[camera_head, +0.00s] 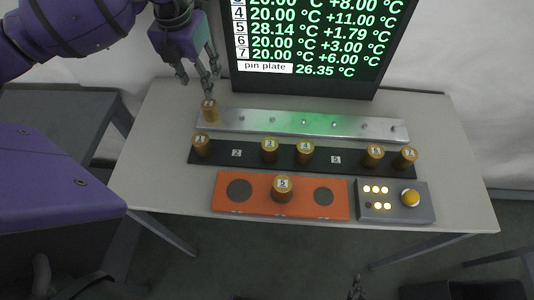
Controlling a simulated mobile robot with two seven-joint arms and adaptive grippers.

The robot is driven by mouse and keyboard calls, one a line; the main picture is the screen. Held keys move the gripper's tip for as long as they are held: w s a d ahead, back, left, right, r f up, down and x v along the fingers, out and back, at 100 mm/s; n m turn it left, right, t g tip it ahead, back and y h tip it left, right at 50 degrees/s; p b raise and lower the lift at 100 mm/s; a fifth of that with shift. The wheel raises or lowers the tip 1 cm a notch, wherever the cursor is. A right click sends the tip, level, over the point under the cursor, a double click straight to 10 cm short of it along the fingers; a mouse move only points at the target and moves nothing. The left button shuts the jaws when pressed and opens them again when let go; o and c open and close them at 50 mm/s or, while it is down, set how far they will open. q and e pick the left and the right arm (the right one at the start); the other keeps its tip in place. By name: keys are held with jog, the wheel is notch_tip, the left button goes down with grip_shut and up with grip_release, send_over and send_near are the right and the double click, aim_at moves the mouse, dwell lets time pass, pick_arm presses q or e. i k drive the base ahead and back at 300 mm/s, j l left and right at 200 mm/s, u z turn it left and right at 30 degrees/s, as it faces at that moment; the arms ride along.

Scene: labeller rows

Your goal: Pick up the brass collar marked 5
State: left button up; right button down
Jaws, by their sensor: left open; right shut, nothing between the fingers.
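The brass collar marked 5 (283,189) stands upright on the middle of the orange plate (228,204), between two dark discs. My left gripper (208,88) is open and empty, pointing down just above another brass collar (210,112) at the left end of the silver bar (270,123). That collar's mark is too small to read surely. The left gripper is apart from the collar marked 5, up and to its left. My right gripper (355,288) shows only as a small tip at the bottom edge, shut and empty, in front of the table.
A black rack (220,155) holds several brass collars, with bare places labelled 2 and 5. A grey box (424,213) with lamps and a yellow knob (410,198) stands right of the orange plate. A screen (310,45) behind lists temperatures. The table (455,190) is clear at right.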

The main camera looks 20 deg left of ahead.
aim_at(282, 185)
jog(key=k+j+z, duration=0.2)
jog(key=z, duration=0.15)
jog(key=k+j+z, duration=0.1)
jog(key=k+z, duration=0.25)
